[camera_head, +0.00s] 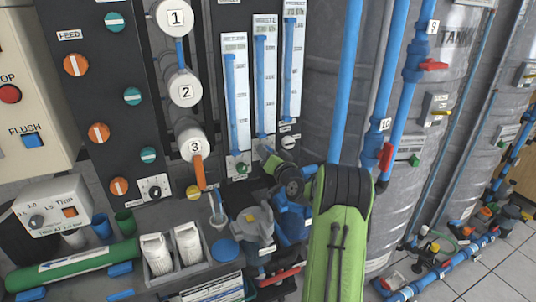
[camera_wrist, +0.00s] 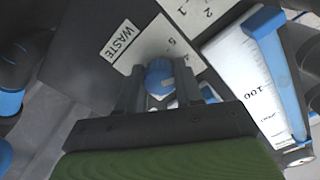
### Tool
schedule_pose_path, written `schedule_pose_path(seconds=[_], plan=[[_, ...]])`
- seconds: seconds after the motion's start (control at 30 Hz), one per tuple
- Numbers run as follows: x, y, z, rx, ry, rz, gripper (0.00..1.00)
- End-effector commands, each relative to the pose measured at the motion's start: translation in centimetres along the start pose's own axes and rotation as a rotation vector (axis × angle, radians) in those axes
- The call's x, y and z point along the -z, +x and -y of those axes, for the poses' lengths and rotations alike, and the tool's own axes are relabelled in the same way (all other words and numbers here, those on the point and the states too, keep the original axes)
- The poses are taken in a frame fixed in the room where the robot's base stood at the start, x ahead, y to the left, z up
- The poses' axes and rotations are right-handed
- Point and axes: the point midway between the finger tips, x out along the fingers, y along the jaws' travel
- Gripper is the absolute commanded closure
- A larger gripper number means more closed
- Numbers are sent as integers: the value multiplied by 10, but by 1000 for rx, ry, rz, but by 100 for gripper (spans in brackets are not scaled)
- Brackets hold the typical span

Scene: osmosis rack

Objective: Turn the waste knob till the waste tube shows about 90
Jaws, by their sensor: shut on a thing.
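The waste knob (camera_wrist: 160,77) is a small blue knob with a pale mark, beside a white label reading WASTE (camera_wrist: 118,45). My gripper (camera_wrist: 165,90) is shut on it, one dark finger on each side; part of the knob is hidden. In the head view, my gripper (camera_head: 270,160) is at the foot of the tube panel and hides the knob. Three upright tubes with blue columns stand above: left (camera_head: 235,100), middle (camera_head: 265,80) and right (camera_head: 292,65).
In the wrist view, a white scale (camera_wrist: 245,85) marked 100 lies beside a blue column. Numbered white housings, one with an orange lever (camera_head: 200,172), stand left of the tubes. A blue vertical pipe (camera_head: 350,80) and grey tank (camera_head: 320,90) are close on the right.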

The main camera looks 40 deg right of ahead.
Motion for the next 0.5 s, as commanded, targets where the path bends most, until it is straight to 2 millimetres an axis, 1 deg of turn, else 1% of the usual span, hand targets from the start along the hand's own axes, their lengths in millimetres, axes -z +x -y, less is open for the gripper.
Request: schedule_pose_path(seconds=[0.23,0.27,0.4,0.5], plan=[[0,0,-1,-2,-1,1,95],[0,0,-1,-2,-1,1,60],[0,0,-1,-1,-1,1,39],[0,0,0,-1,-1,0,39]])
